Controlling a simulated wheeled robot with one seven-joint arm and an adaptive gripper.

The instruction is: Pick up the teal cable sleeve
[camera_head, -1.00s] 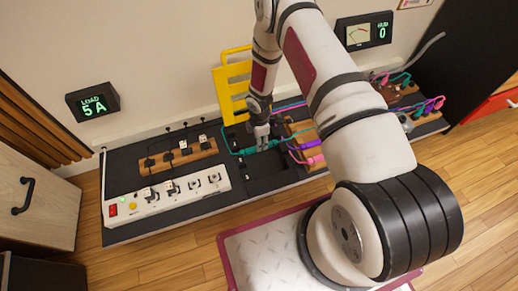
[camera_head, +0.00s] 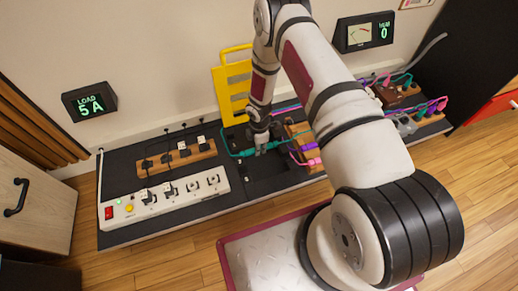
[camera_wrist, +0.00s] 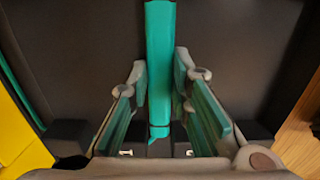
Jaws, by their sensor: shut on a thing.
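The teal cable sleeve (camera_wrist: 160,45) runs lengthwise up the middle of the wrist view. My gripper (camera_wrist: 160,82) has a teal-padded finger on each side of it, shut on it. A teal cable (camera_head: 226,146) runs off to the left. The fingers hide part of the sleeve, and I cannot tell whether it touches the bench.
A wooden block with purple and pink sleeves (camera_head: 304,147) stands close to the right. A yellow rack (camera_head: 232,92) stands behind. A white power strip (camera_head: 165,197) and a wooden plug block (camera_head: 177,158) lie left. Bare bench (camera_head: 275,180) shows in front.

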